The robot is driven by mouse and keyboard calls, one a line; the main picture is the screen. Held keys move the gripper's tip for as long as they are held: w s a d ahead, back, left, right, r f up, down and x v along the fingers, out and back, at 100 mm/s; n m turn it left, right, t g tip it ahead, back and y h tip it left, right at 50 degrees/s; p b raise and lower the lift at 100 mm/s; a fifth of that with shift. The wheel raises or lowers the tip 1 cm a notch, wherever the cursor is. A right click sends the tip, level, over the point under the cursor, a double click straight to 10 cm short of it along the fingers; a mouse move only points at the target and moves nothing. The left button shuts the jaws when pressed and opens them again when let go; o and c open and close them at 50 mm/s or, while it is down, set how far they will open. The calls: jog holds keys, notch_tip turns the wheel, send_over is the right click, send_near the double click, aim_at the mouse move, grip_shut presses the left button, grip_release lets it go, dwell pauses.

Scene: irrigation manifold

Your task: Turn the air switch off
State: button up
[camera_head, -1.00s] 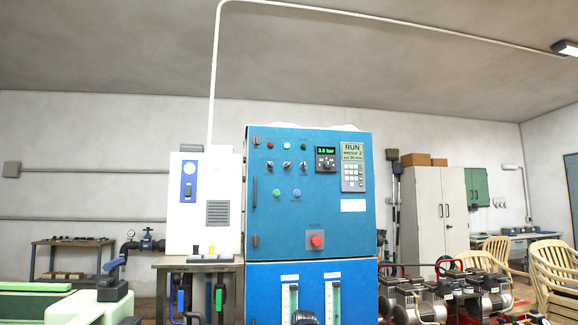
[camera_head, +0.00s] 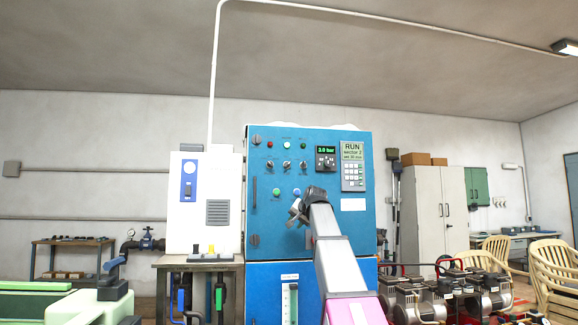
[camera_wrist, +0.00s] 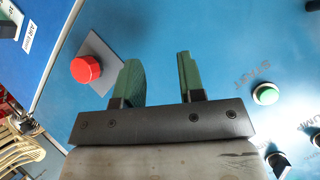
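A blue control cabinet (camera_head: 345,228) faces me. Its upper panel has a row of dark selector switches (camera_head: 287,165); two selectors (camera_wrist: 278,163) also show at the lower right of the wrist view. Their labels are partly cut off or too small, so I cannot tell which is the air switch. My gripper (camera_head: 297,211) is in front of the panel, below the switch row. In the wrist view its two green fingers (camera_wrist: 158,77) are apart with nothing between them. The fingers point between a red button (camera_wrist: 86,68) and a green button (camera_wrist: 265,94).
A display (camera_head: 326,158) and a keypad (camera_head: 353,177) are right of the switches. A vertical handle (camera_head: 255,192) is at the door's left edge. A white box (camera_head: 196,225) stands left, and compressors (camera_head: 430,300) stand right.

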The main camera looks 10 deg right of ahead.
notch_tip(320, 180, up, 15)
jog(key=s+t, duration=0.2)
jog(key=t, duration=0.1)
send_near(288, 164)
jog(key=shift+m+y, duration=0.4)
jog(key=x, duration=0.9)
jog(key=shift+w+d, duration=0.15)
jog(key=shift+d, duration=0.1)
grip_shut()
